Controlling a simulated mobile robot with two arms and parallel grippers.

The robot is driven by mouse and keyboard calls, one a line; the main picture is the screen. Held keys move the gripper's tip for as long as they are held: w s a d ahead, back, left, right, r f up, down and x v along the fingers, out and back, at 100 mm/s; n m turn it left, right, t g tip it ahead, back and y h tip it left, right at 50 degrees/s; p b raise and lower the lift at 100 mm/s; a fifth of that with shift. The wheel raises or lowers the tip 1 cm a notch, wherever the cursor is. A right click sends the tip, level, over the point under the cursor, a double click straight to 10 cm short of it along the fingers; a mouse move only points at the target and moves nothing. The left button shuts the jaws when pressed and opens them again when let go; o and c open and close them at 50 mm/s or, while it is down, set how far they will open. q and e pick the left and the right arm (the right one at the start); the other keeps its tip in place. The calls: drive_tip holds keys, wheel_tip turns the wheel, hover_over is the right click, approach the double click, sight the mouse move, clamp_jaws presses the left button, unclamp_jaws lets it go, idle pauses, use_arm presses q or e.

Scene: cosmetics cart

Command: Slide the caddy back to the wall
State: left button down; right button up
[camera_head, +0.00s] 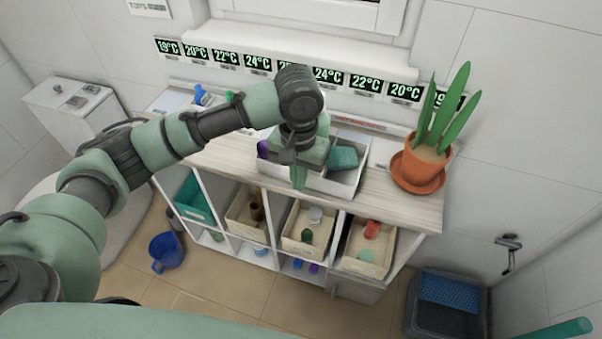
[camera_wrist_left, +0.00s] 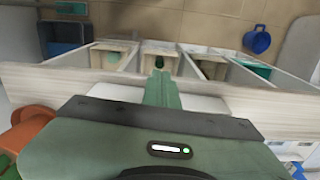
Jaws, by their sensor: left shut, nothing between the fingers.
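The caddy (camera_head: 340,187) is a white open box with compartments on the wooden cart top (camera_head: 410,208). It holds a teal item (camera_head: 343,158) on its right side and a purple item (camera_head: 262,149) at its left. My left gripper (camera_head: 299,180) is over the caddy, pointing down, with its fingers shut and empty at the front wall. I cannot tell whether they touch it. In the left wrist view the shut fingers (camera_wrist_left: 162,88) overlap the pale caddy (camera_wrist_left: 203,103). The gripper hides much of the caddy's middle. My right gripper is not in view.
A potted plant (camera_head: 421,168) stands right of the caddy. Temperature labels (camera_head: 257,62) line the wall behind. Bins such as the beige one (camera_head: 362,265) fill the shelves below. A blue mug (camera_head: 166,253) and a dark crate (camera_head: 445,305) are on the floor.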

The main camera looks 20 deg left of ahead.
sight(305, 193)
use_arm(q)
drive_tip(key=w+f, duration=0.1)
drive_tip(key=f, duration=0.1)
drive_tip(key=w+f+p, duration=0.1)
drive_tip(key=f, duration=0.1)
drive_tip(key=w+f, duration=0.2)
drive_tip(key=f, duration=0.1)
drive_tip(key=shift+d+p, duration=0.2)
drive_tip(key=shift+p, duration=0.2)
drive_tip(key=shift+w, duration=0.1)
